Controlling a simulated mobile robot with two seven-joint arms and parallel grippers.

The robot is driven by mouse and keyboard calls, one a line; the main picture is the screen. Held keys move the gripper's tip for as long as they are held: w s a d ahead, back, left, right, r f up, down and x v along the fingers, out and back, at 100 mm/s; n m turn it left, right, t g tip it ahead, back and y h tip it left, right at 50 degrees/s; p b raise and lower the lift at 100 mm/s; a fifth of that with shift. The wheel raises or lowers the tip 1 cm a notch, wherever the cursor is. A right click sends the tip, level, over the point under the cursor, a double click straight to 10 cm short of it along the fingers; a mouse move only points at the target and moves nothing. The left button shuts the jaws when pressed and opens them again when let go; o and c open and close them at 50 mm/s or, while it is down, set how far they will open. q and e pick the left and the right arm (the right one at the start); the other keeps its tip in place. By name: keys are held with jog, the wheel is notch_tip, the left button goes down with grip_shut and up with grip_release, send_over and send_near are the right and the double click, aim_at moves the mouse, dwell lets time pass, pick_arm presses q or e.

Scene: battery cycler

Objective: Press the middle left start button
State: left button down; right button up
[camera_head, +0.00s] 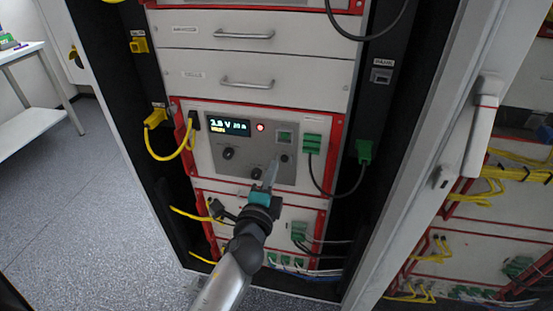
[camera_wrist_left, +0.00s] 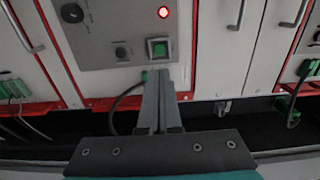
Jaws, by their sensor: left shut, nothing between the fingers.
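A grey control panel (camera_head: 203,130) on a red-framed white rack module carries a lit display (camera_head: 229,126), a glowing red light (camera_head: 261,127) and a square green button (camera_head: 284,137). In the left wrist view, the green button (camera_wrist_left: 158,49) sits just beyond my fingertips, near the red light (camera_wrist_left: 163,12). My left gripper (camera_head: 271,164) is shut and empty, its fingers in front of the panel below the button. In the left wrist view the gripper (camera_wrist_left: 159,76) points at the button's side of the panel. Contact with the panel cannot be told. My right gripper is not in view.
Black knobs (camera_head: 228,153) and a small round control (camera_head: 285,158) sit near the button. A yellow cable (camera_head: 177,151) hangs left, and a green connector (camera_head: 311,144) with a black cable is right. Drawers with handles (camera_head: 246,84) lie above. An open cabinet door (camera_head: 426,160) stands right.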

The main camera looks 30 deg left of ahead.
pick_arm(q)
jog(key=shift+v, duration=0.8)
jog(key=s+d+f+n+g+h, duration=0.1)
jog(key=s+d+f+n+g, duration=0.2)
jog(key=f, duration=0.7)
jog(key=s+f+n+g+h, duration=0.15)
jog(key=s+f, duration=0.35)
jog(key=f, duration=0.5)
jog(key=s+d+f+n+g+h, duration=0.15)
jog(key=s+f+g, duration=0.25)
jog(key=f, duration=0.6)
jog(key=s+f+n+g, duration=0.2)
jog(key=s+f, duration=0.3)
jog(key=s, duration=0.5)
jog(key=s+f+n+g, duration=0.2)
jog(key=s+f, duration=0.4)
jog(key=s, duration=0.4)
jog(key=s+f+n+g, duration=0.3)
jog(key=s+f, duration=0.3)
jog(key=s, duration=0.4)
jog(key=shift+s+a+g, duration=0.15)
jog(key=shift+a+g, duration=0.1)
jog(key=shift+g, duration=0.3)
dwell(0.6)
